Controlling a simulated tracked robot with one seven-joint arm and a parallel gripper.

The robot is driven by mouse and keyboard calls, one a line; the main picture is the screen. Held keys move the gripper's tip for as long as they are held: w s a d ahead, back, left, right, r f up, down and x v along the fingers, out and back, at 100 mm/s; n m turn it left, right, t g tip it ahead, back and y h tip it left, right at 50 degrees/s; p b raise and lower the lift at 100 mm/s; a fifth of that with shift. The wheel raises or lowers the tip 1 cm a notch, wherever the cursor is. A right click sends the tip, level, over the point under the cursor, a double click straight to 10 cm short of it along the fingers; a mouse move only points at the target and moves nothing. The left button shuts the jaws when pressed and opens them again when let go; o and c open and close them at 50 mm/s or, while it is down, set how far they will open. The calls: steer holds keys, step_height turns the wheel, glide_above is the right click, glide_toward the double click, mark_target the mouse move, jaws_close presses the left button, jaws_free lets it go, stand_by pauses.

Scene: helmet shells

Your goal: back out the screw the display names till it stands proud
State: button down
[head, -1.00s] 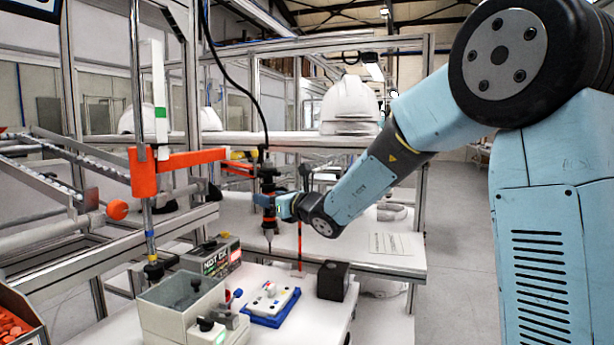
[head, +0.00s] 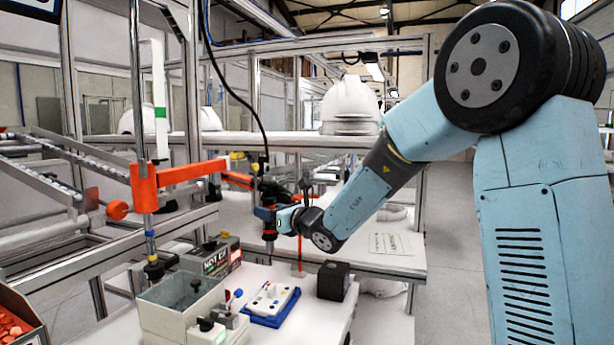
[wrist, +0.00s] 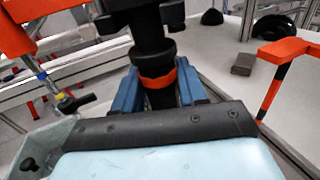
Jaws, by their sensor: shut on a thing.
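My gripper (head: 266,215) is shut on a black and orange power screwdriver (head: 268,193) hanging upright from a cable and an orange jointed arm. In the wrist view the blue fingers close on both sides of the screwdriver (wrist: 156,75). The screwdriver's lower end is above and behind a white plate (head: 271,298) with small coloured parts, set in a blue tray (head: 276,319). I cannot make out individual screws. A display box (head: 217,258) with lettering stands left of the plate; its full text is not readable.
A grey open box (head: 178,313) stands left of the plate, and a black block (head: 333,281) stands right of it. An orange support arm (head: 180,173) crosses on the left. A bin of orange parts (head: 12,325) is at the lower left. White helmets (head: 350,105) sit on the shelf behind.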

mark_target(274, 235)
steer(key=shift+f, duration=3.1)
stand_by(1.3)
steer(key=shift+s+f, duration=0.1)
steer(key=shift+f, duration=0.05)
stand_by(1.3)
steer(key=shift+r, duration=3.2)
